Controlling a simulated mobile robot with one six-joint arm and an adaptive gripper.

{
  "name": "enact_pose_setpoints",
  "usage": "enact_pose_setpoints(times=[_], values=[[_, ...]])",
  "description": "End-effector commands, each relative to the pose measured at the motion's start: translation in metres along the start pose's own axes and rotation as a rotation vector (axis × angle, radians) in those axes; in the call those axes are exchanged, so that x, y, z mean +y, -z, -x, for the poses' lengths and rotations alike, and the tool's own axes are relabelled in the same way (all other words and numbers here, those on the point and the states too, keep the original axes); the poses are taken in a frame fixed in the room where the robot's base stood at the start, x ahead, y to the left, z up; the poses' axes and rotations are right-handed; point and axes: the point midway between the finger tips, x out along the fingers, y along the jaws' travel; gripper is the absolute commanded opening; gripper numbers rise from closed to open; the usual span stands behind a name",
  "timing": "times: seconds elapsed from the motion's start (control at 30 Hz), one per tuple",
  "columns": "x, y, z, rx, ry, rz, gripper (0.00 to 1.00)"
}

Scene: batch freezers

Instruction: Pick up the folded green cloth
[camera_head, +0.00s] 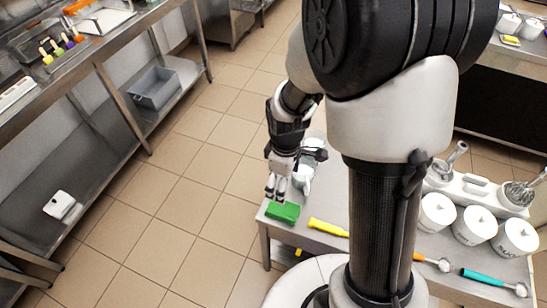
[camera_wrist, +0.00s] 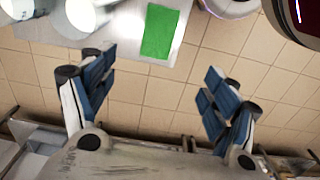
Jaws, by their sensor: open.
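The folded green cloth (camera_head: 283,212) lies flat near the left corner of a metal table in the head view. In the wrist view the cloth (camera_wrist: 160,31) shows at the top, near the table's edge, beyond my fingertips. My gripper (camera_head: 276,194) is close behind the cloth in the head view, apart from it as far as I can tell. In the wrist view my gripper (camera_wrist: 157,78) is open, its blue-padded fingers wide apart with nothing between them but floor further below.
The metal table (camera_head: 310,237) also holds a yellow-handled tool (camera_head: 328,228), white lidded tubs (camera_head: 472,224), an orange-handled scoop (camera_head: 432,261) and a teal-handled scoop (camera_head: 493,282). White cups (camera_head: 302,177) stand beside my gripper. Tiled floor is free to the left.

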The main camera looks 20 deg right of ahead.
Motion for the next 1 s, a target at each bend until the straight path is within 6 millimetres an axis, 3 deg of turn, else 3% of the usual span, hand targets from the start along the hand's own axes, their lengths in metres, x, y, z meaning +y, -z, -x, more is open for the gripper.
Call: enact_pose_setpoints(times=[0.17,0.53,1.0], values=[[-0.001,0.000,-0.027,-0.007,0.009,0.017,0.80],[-0.001,-0.001,-0.106,-0.006,0.008,0.015,0.80],[0.002,-0.003,-0.146,-0.005,0.006,0.013,0.80]])
